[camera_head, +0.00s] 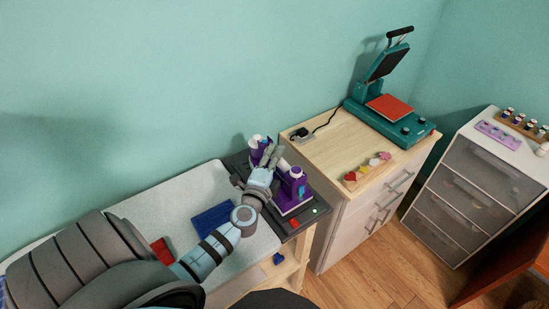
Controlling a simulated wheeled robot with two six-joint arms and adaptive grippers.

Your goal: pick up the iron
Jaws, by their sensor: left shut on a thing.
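A purple-and-white appliance (293,189), which I take to be the iron, is on a black board (237,166) with a red and a green button. Its shape is partly hidden by my left gripper. My left gripper (268,165) reaches in from the left and is shut on its middle, with purple parts showing on both sides. The fingertips' exact contact is hard to make out. I cannot tell whether the appliance is clear of the board. My right gripper is out of view.
The board is on a white-topped table (185,195) with folded blue cloth (213,219) and a red piece (162,250). To the right, a wooden cabinet (330,150) bears a teal heat press (375,115) and small coloured pieces. A drawer unit (480,175) stands farther right.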

